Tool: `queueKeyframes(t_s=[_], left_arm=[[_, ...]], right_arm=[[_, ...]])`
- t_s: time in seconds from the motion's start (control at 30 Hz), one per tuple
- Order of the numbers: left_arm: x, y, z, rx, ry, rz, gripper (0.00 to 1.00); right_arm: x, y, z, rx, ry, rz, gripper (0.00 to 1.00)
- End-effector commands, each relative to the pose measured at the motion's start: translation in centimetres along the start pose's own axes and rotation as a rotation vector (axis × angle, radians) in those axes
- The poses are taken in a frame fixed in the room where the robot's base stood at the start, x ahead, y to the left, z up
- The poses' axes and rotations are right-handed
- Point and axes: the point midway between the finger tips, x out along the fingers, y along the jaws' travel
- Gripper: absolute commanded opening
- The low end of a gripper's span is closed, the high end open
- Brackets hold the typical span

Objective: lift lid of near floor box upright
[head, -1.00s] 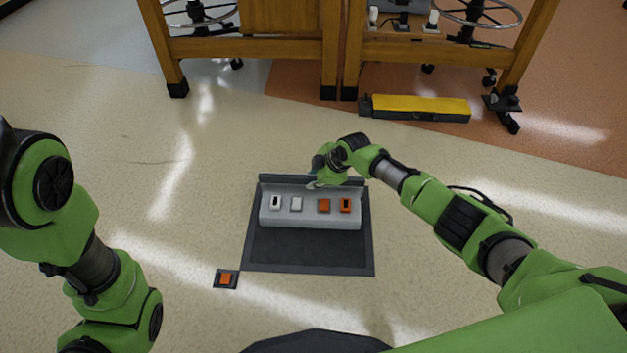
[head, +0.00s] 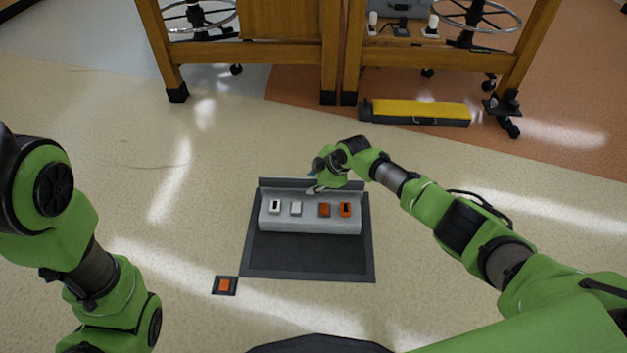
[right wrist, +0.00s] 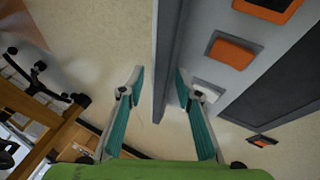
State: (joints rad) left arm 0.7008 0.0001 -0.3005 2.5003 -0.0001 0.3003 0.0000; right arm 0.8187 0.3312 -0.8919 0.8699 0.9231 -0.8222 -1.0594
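The near floor box (head: 308,256) lies on the floor in the head view as a dark, flat tray with a grey switch block (head: 310,225) across its rear half. A thin dark grey panel (head: 282,183), seemingly its lid, stands along the back edge. My right gripper (head: 314,182) is at this panel's top edge, right of its middle. In the right wrist view the gripper (right wrist: 160,85) is open with teal fingers, and the panel (right wrist: 168,50) runs between them. The right finger is nearer the panel; I see no clamping. My left gripper is out of view.
The switch block carries two white and two orange switches. A small orange button (head: 225,286) sits on the floor at the box's front left. A yellow-topped box (head: 420,111) lies beyond, by the wooden tables (head: 250,50).

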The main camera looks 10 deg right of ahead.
Motion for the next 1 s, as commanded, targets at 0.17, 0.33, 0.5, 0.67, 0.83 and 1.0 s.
queueKeyframes(t_s=[0.17, 0.33, 0.5, 0.67, 0.83, 1.0], left_arm=[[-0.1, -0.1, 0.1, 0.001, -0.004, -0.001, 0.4], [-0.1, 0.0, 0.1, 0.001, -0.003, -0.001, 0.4], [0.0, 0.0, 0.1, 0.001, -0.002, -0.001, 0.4], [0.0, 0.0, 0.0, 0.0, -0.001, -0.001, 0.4], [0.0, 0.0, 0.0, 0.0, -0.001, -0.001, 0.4], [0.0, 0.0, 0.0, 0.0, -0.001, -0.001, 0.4]], right_arm=[[-0.4, -0.1, 0.1, 0.0, 0.0, -0.002, 0.31], [-2.0, -0.1, 0.1, -0.001, 0.0, -0.001, 0.31], [-4.7, -0.1, 0.1, -0.002, 0.0, 0.0, 0.31], [-7.6, 0.0, 0.1, -0.003, -0.001, 0.001, 0.31], [-10.2, 0.1, 0.1, -0.001, 0.0, 0.002, 0.31], [-11.7, 0.0, 0.0, -0.001, 0.0, 0.0, 0.31]])
